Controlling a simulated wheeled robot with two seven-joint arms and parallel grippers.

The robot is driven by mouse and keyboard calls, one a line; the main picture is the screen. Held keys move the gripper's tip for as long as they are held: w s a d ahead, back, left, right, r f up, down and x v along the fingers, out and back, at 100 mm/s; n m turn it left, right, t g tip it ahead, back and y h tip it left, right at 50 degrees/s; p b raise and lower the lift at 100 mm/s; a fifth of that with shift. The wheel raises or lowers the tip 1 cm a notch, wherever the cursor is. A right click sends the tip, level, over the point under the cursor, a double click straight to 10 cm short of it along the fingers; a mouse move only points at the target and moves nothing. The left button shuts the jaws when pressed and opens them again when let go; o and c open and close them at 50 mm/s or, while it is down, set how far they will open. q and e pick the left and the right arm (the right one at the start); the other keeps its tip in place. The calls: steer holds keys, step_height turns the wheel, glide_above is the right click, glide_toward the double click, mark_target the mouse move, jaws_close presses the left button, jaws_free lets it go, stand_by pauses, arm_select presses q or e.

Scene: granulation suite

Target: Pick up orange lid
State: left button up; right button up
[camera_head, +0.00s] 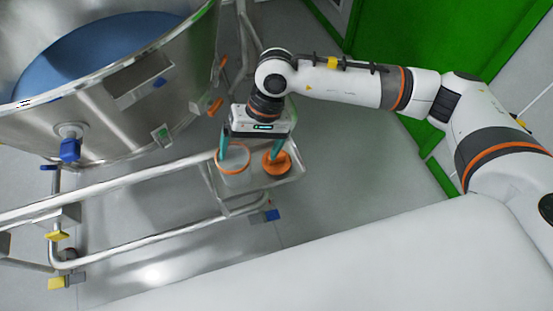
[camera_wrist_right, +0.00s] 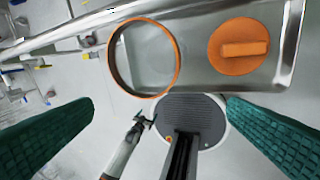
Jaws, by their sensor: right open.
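The orange lid (camera_head: 276,162) lies flat on a small metal shelf, just right of a clear container with an orange rim (camera_head: 233,158). In the right wrist view the lid (camera_wrist_right: 239,49) is a round orange disc with a raised bar handle, at the upper right. The container's open orange rim (camera_wrist_right: 112,62) is left of it. My right gripper (camera_head: 250,152) is open above the shelf, its teal fingers apart, one near the container and one near the lid. In the wrist view nothing is between the fingers (camera_wrist_right: 160,130).
The small metal shelf (camera_head: 291,174) has a raised rim and joins a tubular frame (camera_head: 120,182). A large steel vessel (camera_head: 110,110) with blue inside stands at the left, close to my gripper. Open grey floor (camera_head: 350,160) lies right of the shelf.

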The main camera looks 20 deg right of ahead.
steer(key=w+d+n+t+h, duration=0.1)
steer(key=w+d+h, duration=0.3)
steer(key=d, duration=0.4)
glide_above(277, 160)
steer(key=d, duration=0.1)
steer(key=f, duration=0.3)
steer(key=w+f+p, duration=0.1)
steer(key=f, duration=0.1)
steer(key=shift+f, duration=0.25)
steer(key=shift+s+a+f+p, duration=0.1)
steer(key=shift+a+f+p, duration=0.05)
steer(key=shift+f, duration=0.9)
steer(key=shift+w+a+f+p, duration=0.1)
steer(key=shift+a+f+p, duration=0.1)
steer(key=shift+f, duration=0.8)
steer(key=shift+s+a+f+p, duration=0.1)
steer(key=shift+f+p, duration=0.05)
steer(key=shift+f, duration=0.9)
steer(key=shift+c, duration=0.3)
steer(key=c, duration=1)
